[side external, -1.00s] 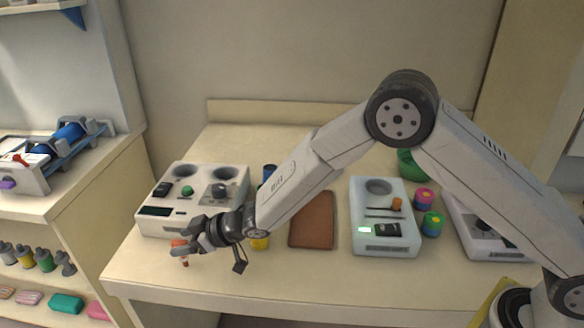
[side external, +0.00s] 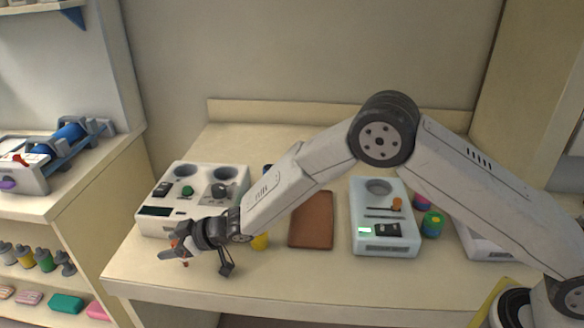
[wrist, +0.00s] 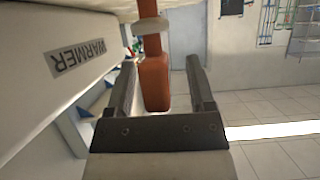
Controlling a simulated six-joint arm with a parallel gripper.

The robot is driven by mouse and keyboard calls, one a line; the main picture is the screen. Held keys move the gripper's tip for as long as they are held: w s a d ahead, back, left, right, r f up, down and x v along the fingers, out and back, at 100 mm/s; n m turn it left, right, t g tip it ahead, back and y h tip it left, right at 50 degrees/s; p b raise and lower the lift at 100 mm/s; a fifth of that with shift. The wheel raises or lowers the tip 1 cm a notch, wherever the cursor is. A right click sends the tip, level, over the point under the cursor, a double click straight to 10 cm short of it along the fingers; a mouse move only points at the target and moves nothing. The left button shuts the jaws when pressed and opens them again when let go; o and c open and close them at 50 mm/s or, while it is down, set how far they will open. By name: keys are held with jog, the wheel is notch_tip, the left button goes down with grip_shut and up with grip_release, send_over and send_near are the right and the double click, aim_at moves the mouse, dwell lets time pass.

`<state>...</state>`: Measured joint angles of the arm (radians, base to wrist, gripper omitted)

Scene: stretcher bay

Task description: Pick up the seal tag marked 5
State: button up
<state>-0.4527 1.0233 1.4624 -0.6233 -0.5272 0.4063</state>
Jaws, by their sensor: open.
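A red-orange tag-like piece (wrist: 155,82) with a pale band near its top stands between the two fingers of my gripper (wrist: 160,64) in the wrist view. The fingers are open, with a gap visible on the right side. No number 5 can be read on the piece. In the side external view my gripper (side external: 172,251) is low over the front left of the table, in front of the white console. Only small red bits of the piece (side external: 174,244) show there; the rest is hidden by the gripper.
A white console (side external: 205,175) stands just behind my gripper; a box side lettered WARMER (wrist: 80,57) is close on the left in the wrist view. A brown pad (side external: 311,220) and second console (side external: 385,245) are right. The table's front edge is near.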

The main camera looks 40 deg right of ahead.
grip_shut()
jog(key=shift+r, duration=0.1)
jog(key=shift+r, duration=0.45)
jog(key=s+d+r, duration=0.6)
jog(key=s+r, duration=0.6)
jog(key=shift+s, duration=0.3)
jog(key=shift+d, duration=0.1)
dwell(1.0)
